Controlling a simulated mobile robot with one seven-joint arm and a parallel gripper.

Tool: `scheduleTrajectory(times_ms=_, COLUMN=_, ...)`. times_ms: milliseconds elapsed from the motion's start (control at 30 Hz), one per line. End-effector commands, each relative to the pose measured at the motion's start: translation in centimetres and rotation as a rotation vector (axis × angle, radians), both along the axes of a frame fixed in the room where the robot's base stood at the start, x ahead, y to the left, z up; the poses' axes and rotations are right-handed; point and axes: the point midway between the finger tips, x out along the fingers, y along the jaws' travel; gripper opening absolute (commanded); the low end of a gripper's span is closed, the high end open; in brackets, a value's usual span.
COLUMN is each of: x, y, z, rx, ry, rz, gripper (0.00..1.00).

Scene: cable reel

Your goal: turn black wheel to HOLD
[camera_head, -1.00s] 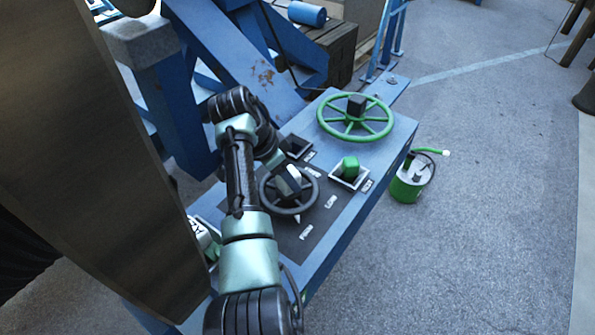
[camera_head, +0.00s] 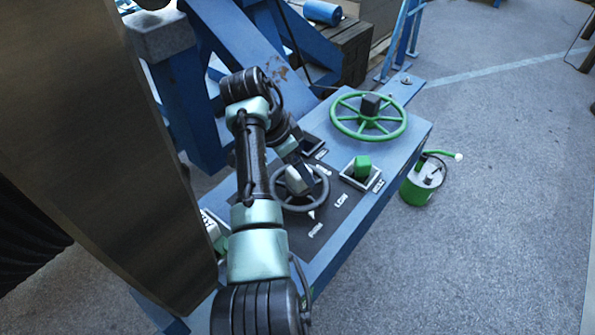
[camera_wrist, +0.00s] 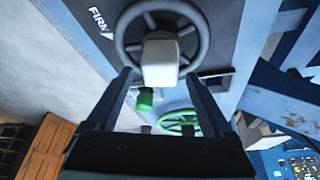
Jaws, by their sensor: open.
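The black wheel (camera_head: 326,193) lies on the dark panel of the blue console, with a pale block at its hub. It also shows in the wrist view (camera_wrist: 204,42), seen close. A white pointer at its rim sits close to the FIRM label (camera_wrist: 98,20); a LOW label (camera_head: 341,200) lies further right in the head view. The HOLD label is not readable. My gripper (camera_wrist: 159,73) is open, its two fingers to either side of the hub block as seen from the wrist. I cannot tell whether they touch it. My arm hides part of the panel in the head view.
A green spoked handwheel (camera_head: 400,130) and a green knob (camera_head: 362,166) are on the console beyond and right of the black wheel. A green canister (camera_head: 417,193) with a hose stands on the floor to the right. A large brown disc (camera_head: 90,130) fills the left.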

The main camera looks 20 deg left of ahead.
Motion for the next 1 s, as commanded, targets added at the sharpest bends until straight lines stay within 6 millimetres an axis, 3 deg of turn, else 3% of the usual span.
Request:
scheduleTrajectory(times_ms=200, x=0.1, y=0.1, z=4.3, rx=0.002, ry=-0.007, rz=0.0, gripper=0.85)
scheduleTrajectory(times_ms=433, x=0.1, y=0.0, z=7.4, rx=0.001, ry=-0.005, rz=-0.001, gripper=0.85)
scheduleTrajectory(times_ms=833, x=0.1, y=0.0, z=7.9, rx=0.002, ry=-0.003, rz=-0.001, gripper=0.85)
scheduleTrajectory(times_ms=1000, x=0.7, y=-0.1, z=6.1, rx=0.1, ry=-0.036, rz=0.008, gripper=0.85)
